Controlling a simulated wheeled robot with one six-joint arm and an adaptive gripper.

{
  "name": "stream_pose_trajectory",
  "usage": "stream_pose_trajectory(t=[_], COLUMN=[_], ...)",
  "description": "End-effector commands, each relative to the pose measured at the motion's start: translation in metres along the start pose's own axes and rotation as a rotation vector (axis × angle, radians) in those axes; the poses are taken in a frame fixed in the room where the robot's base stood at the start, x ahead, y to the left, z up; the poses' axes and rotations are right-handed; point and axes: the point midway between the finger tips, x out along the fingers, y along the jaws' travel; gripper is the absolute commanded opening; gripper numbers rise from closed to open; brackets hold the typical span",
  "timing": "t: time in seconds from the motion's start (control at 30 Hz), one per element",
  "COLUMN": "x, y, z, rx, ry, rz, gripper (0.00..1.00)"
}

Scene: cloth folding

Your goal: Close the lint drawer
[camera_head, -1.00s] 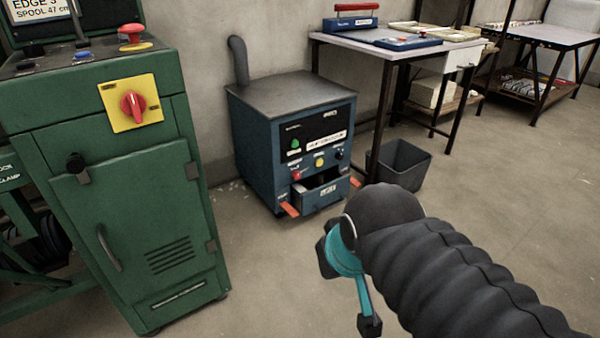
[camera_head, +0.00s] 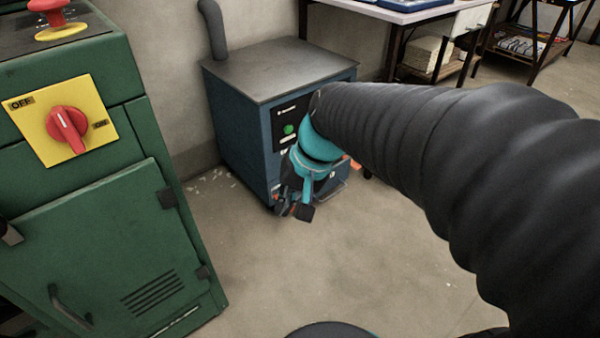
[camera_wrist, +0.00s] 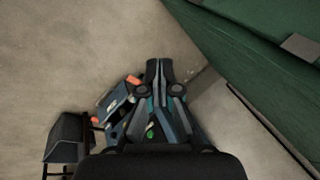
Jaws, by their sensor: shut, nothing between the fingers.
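The lint drawer (camera_wrist: 114,106) shows in the wrist view as a blue front with a pale label, in the low part of the blue machine (camera_head: 240,140). It stands out from the machine, with a dark gap behind its front. In the head view my arm and gripper hide most of it; only its right part (camera_head: 333,191) shows. My gripper (camera_head: 294,210) is in front of the machine, over the left part of the drawer area. In the wrist view my gripper (camera_wrist: 159,68) is shut and empty, pointing beside the drawer; I cannot tell whether it touches it.
A green cabinet (camera_head: 100,230) with a red switch stands at the left, also in the wrist view (camera_wrist: 250,50). Orange tabs (camera_wrist: 103,98) flank the drawer. The floor (camera_head: 235,270) between cabinet and machine is clear.

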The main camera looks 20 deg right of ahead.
Motion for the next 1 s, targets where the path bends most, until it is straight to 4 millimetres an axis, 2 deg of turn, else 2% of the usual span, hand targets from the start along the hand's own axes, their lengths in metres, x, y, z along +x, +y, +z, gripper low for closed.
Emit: stream_pose_trajectory(t=[0.03,0.3,0.57,0.77,0.87,1.0], x=[0.011,0.056,0.103,0.144,0.167,0.2], y=[-0.002,-0.014,-0.006,0.018,0.037,0.072], z=[-0.011,-0.069,-0.138,-0.194,-0.222,-0.259], rx=[0.06,0.368,0.67,0.904,1.02,1.183], ry=[-0.042,-0.223,-0.356,-0.429,-0.453,-0.474], rz=[-0.032,-0.235,-0.45,-0.629,-0.723,-0.86], gripper=[0.0,0.0,0.0,0.0,0.0,0.0])
